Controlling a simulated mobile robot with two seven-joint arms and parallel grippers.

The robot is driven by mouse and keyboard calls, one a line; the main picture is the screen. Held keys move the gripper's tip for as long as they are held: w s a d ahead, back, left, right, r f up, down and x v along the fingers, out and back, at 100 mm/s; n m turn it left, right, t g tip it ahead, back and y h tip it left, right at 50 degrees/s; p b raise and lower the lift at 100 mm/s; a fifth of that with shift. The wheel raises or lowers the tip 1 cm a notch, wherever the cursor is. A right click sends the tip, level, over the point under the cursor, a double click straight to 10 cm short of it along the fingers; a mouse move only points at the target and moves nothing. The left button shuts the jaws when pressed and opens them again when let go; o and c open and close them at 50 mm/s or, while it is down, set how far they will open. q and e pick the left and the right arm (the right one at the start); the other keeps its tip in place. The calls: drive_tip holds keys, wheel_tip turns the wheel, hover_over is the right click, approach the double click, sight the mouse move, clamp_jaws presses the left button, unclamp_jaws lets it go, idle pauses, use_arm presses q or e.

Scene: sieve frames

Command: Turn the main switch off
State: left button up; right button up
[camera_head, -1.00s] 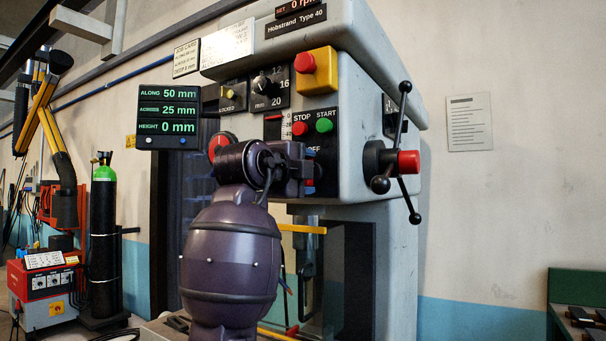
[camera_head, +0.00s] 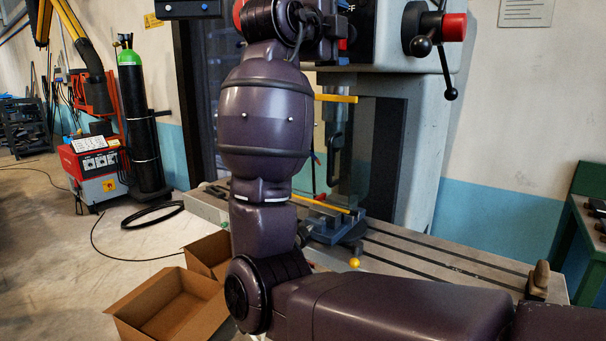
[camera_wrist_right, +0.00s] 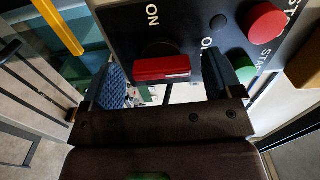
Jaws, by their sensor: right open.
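In the right wrist view, a red switch handle (camera_wrist_right: 163,68) sits on a black control panel (camera_wrist_right: 187,22), with a white ON mark (camera_wrist_right: 152,14) just beyond it. The handle lies crosswise between the two fingers of my right gripper (camera_wrist_right: 168,84), which is open. I cannot tell whether a finger touches it. In the head view, my right gripper (camera_head: 328,38) is up against the machine front at the top edge, largely hidden by my own wrist. My left gripper is in neither view.
A red STOP button (camera_wrist_right: 266,20) and green START button (camera_wrist_right: 243,69) are close to one finger. A spoked handwheel (camera_head: 437,32) juts out right of the panel. Below are a slotted machine table (camera_head: 440,262), a vise (camera_head: 335,228) and open cardboard boxes (camera_head: 170,300).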

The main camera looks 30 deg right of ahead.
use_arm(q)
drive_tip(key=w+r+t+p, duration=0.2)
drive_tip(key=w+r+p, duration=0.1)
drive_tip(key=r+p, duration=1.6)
use_arm(e)
drive_tip(key=s+a+n+b, duration=0.25)
drive_tip(key=a+n, duration=0.25)
drive_tip(key=n, duration=0.4)
drive_tip(key=s+a+n+b, duration=0.25)
drive_tip(key=a+n, duration=0.25)
drive_tip(key=n, duration=0.4)
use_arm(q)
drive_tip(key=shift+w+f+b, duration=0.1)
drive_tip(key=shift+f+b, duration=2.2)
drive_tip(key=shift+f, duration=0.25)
use_arm(e)
drive_tip(key=w+f+n+t+y, duration=0.1)
drive_tip(key=f+n+t+y, duration=0.1)
drive_tip(key=f, duration=0.8)
drive_tip(key=w+d+f+n+t+y, duration=0.1)
drive_tip(key=f+n, duration=0.4)
drive_tip(key=f, duration=0.5)
drive_tip(key=w+f+n+t+y, duration=0.2)
drive_tip(key=f+n+t+y, duration=0.1)
drive_tip(key=f, duration=0.8)
drive_tip(key=shift+w+d+n+y, duration=0.35)
drive_tip(key=shift+n+y, duration=0.15)
drive_tip(key=shift+n, duration=0.1)
